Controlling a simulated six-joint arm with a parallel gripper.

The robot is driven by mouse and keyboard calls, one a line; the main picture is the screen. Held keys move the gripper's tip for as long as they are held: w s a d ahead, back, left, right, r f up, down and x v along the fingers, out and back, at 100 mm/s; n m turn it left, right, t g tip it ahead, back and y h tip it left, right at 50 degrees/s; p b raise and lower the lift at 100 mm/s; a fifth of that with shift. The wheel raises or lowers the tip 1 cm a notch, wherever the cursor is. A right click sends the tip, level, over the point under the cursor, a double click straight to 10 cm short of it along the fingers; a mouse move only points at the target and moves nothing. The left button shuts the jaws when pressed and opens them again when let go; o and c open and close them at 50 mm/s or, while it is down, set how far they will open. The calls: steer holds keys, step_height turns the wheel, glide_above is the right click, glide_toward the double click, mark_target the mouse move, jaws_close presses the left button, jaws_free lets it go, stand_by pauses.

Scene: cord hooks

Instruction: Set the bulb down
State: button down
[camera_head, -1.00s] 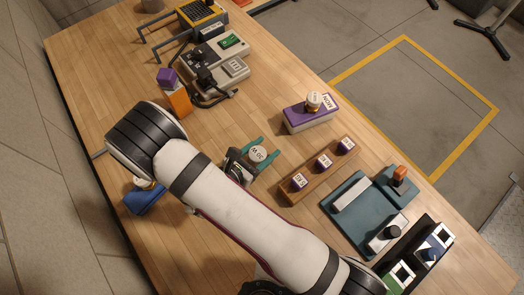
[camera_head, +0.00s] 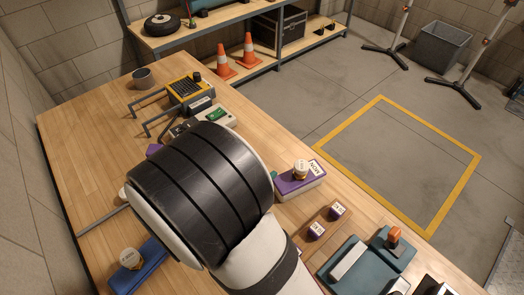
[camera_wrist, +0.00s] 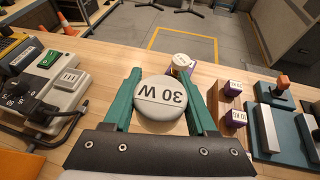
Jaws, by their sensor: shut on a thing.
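A round white bulb marked "30 W" (camera_wrist: 161,98) is between the teal fingers of my gripper (camera_wrist: 162,72) in the wrist view, its marked face toward the camera. My gripper is shut on it. What lies directly under the bulb is hidden. Another pale-topped bulb (camera_head: 301,168) stands on a purple and white block labelled "MON" (camera_head: 306,184); this bulb also shows beyond my fingers in the wrist view (camera_wrist: 181,60). A third bulb (camera_head: 131,258) sits on a blue holder (camera_head: 150,268) at the lower left.
A wooden rack (camera_head: 300,247) holds small purple labelled blocks, with a teal tray (camera_head: 370,252) to its right. Grey devices with cables (camera_wrist: 50,98) stand left of my gripper in the wrist view. Bare wooden tabletop (camera_head: 85,150) shows at the left.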

steer(key=w+d, duration=0.6)
steer(key=w, duration=0.3)
steer(key=w+d, duration=0.7)
steer(key=w, duration=0.2)
glide_above(267, 144)
steer(key=s, duration=0.2)
steer(key=shift+h, duration=0.3)
step_height(267, 144, down, 12)
steer(key=shift+s+d+r, duration=0.1)
steer(key=shift+s+r, duration=0.05)
steer(key=shift+f, duration=1.9)
steer(key=shift+c, duration=1)
jaws_free()
steer(key=shift+f, duration=0.1)
